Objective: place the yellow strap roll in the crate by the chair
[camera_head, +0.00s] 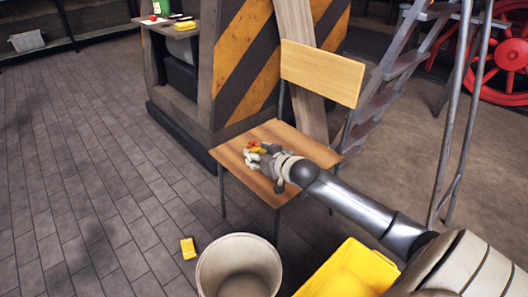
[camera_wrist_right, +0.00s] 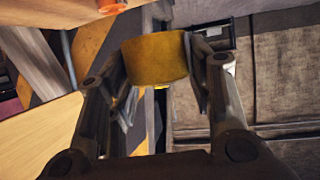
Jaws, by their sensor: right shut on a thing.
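The yellow strap roll (camera_wrist_right: 155,59) is between the fingertips of my right gripper (camera_wrist_right: 158,70), which is shut on it in the wrist view. In the head view my right gripper (camera_head: 258,160) is over the wooden chair seat (camera_head: 235,152) and hides most of the roll; only small yellow and orange bits show at its tips. The yellow crate (camera_head: 348,272) is at the bottom edge, in front of the chair, partly cut off and partly behind my right arm. My left gripper is not in view.
A pale bucket (camera_head: 240,262) stands left of the crate. A small yellow object (camera_head: 188,248) lies on the floor. An orange object (camera_wrist_right: 112,5) shows at the wrist view's top edge. A striped pillar (camera_head: 245,50) and metal stairs (camera_head: 395,75) stand behind. Floor at left is clear.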

